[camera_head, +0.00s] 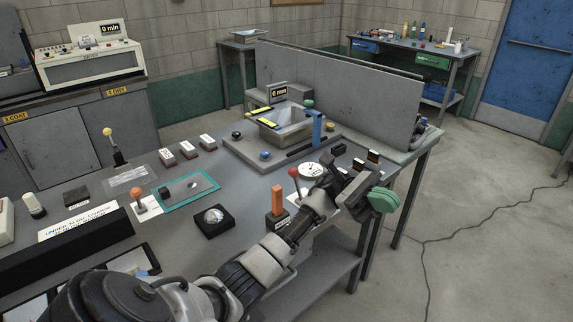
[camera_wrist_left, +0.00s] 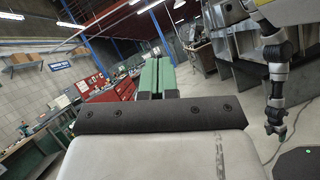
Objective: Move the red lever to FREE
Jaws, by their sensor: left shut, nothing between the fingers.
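A lever with a red ball knob (camera_head: 293,173) stands on the table, its thin stem leaning, just left of my left wrist. Its base is partly hidden by my arm, and no FREE label can be read. A second lever with an orange-red knob (camera_head: 139,198) stands on a white plate further left. My left gripper (camera_head: 383,200) is shut and empty, its green fingertips at the table's right edge, apart from both levers. In the left wrist view its green fingers (camera_wrist_left: 157,77) are together. An arm at the right of that view ends in a small dark gripper (camera_wrist_left: 275,122), too small to read.
A sink unit (camera_head: 287,125) with a blue post stands behind the levers. An orange block (camera_head: 277,201) stands close to my left forearm. A grey partition (camera_head: 340,95) borders the table's back. The floor right of the table is clear except for a cable.

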